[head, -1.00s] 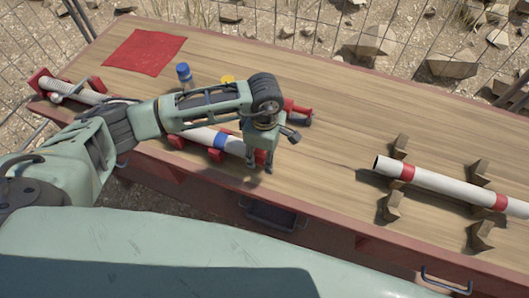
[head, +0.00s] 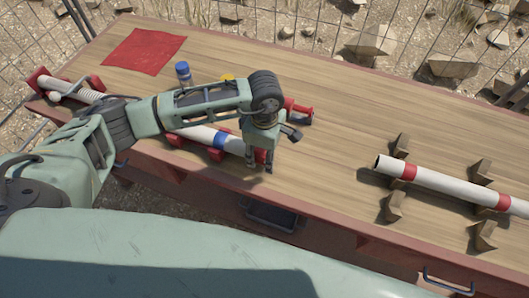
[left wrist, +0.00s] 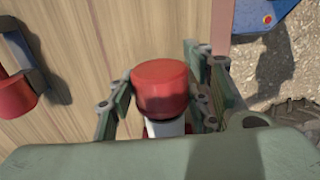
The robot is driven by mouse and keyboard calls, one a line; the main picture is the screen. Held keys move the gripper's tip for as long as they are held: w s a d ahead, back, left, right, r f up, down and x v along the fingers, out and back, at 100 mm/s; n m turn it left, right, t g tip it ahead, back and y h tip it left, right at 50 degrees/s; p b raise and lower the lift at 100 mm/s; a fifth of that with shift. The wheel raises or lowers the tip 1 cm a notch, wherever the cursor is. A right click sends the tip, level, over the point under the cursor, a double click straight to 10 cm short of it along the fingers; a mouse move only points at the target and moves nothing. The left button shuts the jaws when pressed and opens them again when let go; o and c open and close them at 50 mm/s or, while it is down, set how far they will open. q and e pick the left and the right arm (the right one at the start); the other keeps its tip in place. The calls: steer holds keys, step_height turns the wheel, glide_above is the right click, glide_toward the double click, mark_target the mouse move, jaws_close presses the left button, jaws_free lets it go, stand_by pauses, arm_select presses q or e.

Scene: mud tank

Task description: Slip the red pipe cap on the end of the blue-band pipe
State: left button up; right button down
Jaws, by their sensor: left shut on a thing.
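The blue-band pipe (head: 200,134) is white and lies in red holders along the front left of the bench, its blue band (head: 221,140) just left of my left gripper (head: 260,168). My left gripper is shut on the red pipe cap (left wrist: 160,88), which sits between its fingers in the left wrist view. A white stretch of pipe (left wrist: 163,128) shows right behind the cap, in line with it. The cap is at the pipe's end; how deep it sits on the pipe I cannot tell. In the head view the gripper hides most of the cap. My right gripper is not in view.
A white pipe with red bands (head: 440,186) rests on wooden blocks at the right. A red tool (head: 298,112) lies behind my left gripper. A blue-capped bottle (head: 184,72) and a red cloth (head: 143,51) are farther back. The bench middle is clear.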

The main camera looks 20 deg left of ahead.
arm_select(q)
steer(key=shift+a, duration=0.15)
steer(key=shift+w+a+b, duration=0.1)
steer(key=shift+a+b, duration=0.4)
steer(key=shift+a, duration=1.8)
steer(key=o, duration=1)
